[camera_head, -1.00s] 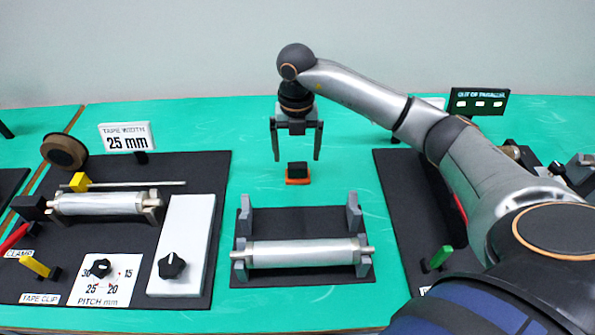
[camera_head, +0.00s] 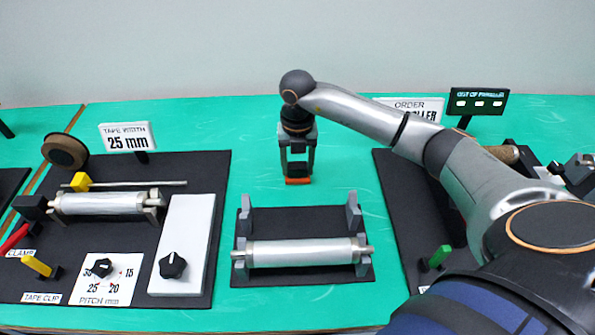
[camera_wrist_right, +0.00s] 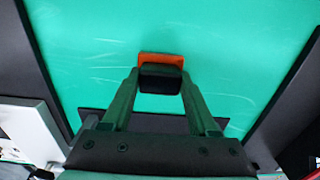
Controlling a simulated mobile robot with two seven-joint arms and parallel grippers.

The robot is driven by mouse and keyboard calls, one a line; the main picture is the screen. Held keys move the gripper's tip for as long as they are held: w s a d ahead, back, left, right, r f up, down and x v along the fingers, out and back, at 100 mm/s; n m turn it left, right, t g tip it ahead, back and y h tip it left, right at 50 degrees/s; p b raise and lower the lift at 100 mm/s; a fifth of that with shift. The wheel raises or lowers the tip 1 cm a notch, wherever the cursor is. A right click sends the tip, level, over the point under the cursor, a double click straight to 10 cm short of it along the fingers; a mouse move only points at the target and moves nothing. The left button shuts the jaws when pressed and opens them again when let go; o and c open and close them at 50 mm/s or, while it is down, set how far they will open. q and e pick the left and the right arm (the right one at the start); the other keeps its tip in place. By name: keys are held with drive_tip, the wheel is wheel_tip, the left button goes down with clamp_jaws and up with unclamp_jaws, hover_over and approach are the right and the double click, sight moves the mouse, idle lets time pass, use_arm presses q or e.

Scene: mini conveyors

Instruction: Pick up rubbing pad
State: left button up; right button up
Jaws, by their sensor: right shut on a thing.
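The rubbing pad (camera_head: 298,180) is a small block with an orange base and a black grip on top, on the green table behind the middle roller stand. My right gripper (camera_head: 297,174) is lowered over it from above, with its fingers closed on the black grip. In the right wrist view the pad's orange edge (camera_wrist_right: 161,59) and black grip (camera_wrist_right: 161,79) show between the fingertips (camera_wrist_right: 160,85). The orange base appears to be at table level; I cannot tell whether it touches. My left gripper is not in view.
A metal roller (camera_head: 302,253) rests on a dark stand in front of the pad. A black board with a roller, white block (camera_head: 184,245) and dial lies left. Another dark board (camera_head: 400,210) lies right, partly under my arm. Green table around the pad is clear.

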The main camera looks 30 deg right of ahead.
sight(296, 165)
drive_tip(key=c, duration=0.7)
drive_tip(key=shift+c, duration=0.2)
drive_tip(key=shift+r, duration=0.5)
wheel_tip(296, 165, up, 3)
drive_tip(key=shift+a+f, duration=0.15)
drive_tip(key=shift+f, duration=0.05)
drive_tip(key=s+a+r, duration=0.5)
drive_tip(key=a+r, duration=0.4)
drive_tip(key=a, duration=0.3)
drive_tip(key=shift+a+r+b, duration=0.2)
drive_tip(key=shift+a+b, duration=0.1)
drive_tip(key=shift+a, duration=0.1)
